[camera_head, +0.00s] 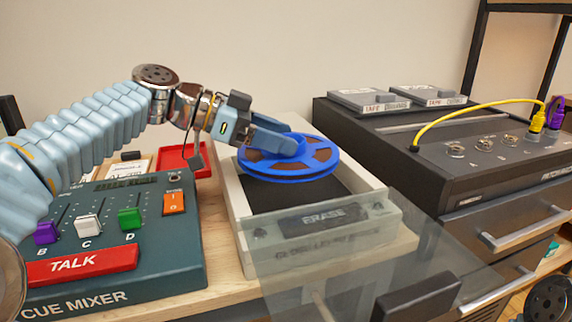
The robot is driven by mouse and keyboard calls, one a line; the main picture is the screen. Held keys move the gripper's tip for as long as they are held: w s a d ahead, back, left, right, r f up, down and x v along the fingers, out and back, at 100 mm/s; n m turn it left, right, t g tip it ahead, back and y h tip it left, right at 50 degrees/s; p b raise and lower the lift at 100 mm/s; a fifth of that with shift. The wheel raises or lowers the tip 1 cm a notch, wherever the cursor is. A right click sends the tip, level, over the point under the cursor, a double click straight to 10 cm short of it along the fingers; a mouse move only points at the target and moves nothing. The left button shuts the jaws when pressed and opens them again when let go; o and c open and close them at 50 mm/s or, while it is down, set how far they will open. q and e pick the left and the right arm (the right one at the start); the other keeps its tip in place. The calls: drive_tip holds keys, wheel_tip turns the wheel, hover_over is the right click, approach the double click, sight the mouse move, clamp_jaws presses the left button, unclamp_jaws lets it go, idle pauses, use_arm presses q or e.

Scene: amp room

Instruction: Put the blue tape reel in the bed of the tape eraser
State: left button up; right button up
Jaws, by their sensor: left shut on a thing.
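The blue tape reel (318,165) has brown windows and lies nearly level above the back part of the tape eraser's dark bed (290,196). My left gripper (292,146) comes in from the left and is shut on the reel's near-left side. I cannot tell whether the reel touches the bed or hangs just above it. The tape eraser (236,215) is a pale box with a dark ERASE plate on its front. Its clear lid (345,265) is swung open toward the front, with a black handle (415,298). My right gripper is not in view.
A cue mixer (120,265) with coloured keys stands close on the left, under my left arm. A red tray (184,160) lies behind it. A dark patch unit (455,150) with a yellow cable (470,109) stands close on the right.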

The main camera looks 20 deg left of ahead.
use_arm(q)
drive_tip(key=w+f, duration=0.1)
drive_tip(key=f, duration=0.1)
drive_tip(key=w+f, duration=0.1)
drive_tip(key=shift+w+d+f, duration=0.2)
drive_tip(key=shift+w+d, duration=0.05)
drive_tip(key=shift+w, duration=0.1)
drive_tip(key=shift+w+d+f, duration=0.1)
drive_tip(key=shift+w+f, duration=0.1)
drive_tip(key=shift+f, duration=0.75)
drive_tip(key=shift+w+f, duration=0.15)
drive_tip(key=shift+f, duration=0.8)
drive_tip(key=shift+f+b, duration=0.6)
drive_tip(key=shift+b, duration=0.4)
drive_tip(key=o, duration=1.3)
